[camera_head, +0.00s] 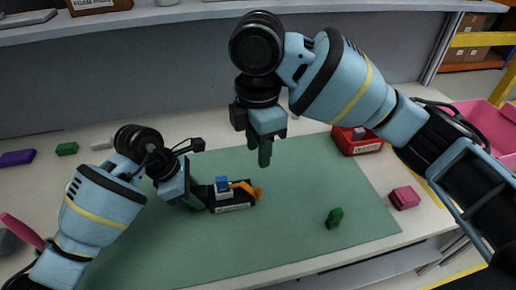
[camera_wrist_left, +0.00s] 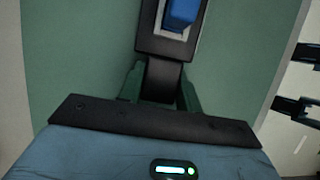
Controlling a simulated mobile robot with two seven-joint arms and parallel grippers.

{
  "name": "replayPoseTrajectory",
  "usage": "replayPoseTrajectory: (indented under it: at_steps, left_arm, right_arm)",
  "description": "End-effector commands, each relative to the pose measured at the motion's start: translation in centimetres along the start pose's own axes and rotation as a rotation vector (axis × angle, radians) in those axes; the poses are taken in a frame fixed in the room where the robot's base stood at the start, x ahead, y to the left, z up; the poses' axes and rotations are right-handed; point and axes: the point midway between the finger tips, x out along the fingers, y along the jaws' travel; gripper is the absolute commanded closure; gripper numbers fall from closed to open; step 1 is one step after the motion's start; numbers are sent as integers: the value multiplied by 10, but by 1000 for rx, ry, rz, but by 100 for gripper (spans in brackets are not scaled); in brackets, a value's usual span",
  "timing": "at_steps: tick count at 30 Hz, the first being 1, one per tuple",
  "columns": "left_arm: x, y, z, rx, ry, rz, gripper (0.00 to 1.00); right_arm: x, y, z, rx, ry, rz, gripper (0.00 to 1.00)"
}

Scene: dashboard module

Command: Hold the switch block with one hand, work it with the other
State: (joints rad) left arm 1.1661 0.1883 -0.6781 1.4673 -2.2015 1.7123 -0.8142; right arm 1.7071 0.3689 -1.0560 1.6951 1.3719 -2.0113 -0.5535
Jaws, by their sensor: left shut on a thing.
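The switch block is a black base (camera_head: 236,207) with a pale label, a blue switch part (camera_head: 222,184) on a white mount, and an orange lever (camera_head: 250,189) at its right. It sits on the green mat (camera_head: 300,225). My left gripper (camera_head: 203,197) is shut on the block's left end. In the left wrist view its fingers (camera_wrist_left: 160,88) lie on both sides of the black end, and the blue part (camera_wrist_left: 183,14) shows at the top edge. My right gripper (camera_head: 265,155) points down above the mat, behind and right of the block, apart from it. Its finger gap is not visible.
A green piece (camera_head: 334,218) stands on the mat at the right. A red bin (camera_head: 357,141) is behind it, and a pink block (camera_head: 404,198) lies right of the mat. Purple (camera_head: 17,158) and green (camera_head: 67,149) pieces lie at the left. The mat's front is clear.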

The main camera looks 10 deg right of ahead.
Motion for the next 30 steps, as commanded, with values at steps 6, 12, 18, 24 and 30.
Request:
replayPoseTrajectory:
  at_steps: [6, 12, 18, 24, 30]
  left_arm:
    - [1, 0, 0, 0, 0, -2, 100]
    - [0, 0, 0, 0, -1, -1, 40]
    - [0, 0, 0, 0, -1, -1, 40]
    - [-9, 1, 0, 0, -1, 2, 40]
    - [-42, 1, 0, 1, 0, 5, 40]
  right_arm:
    - [0, 0, 0, 0, 0, 0, 63]
    - [0, 0, 0, 0, 0, 0, 63]
    - [0, 0, 0, 0, 0, 0, 63]
    - [0, 0, 0, 0, 0, 0, 63]
    - [0, 0, 0, 0, 0, 1, 63]
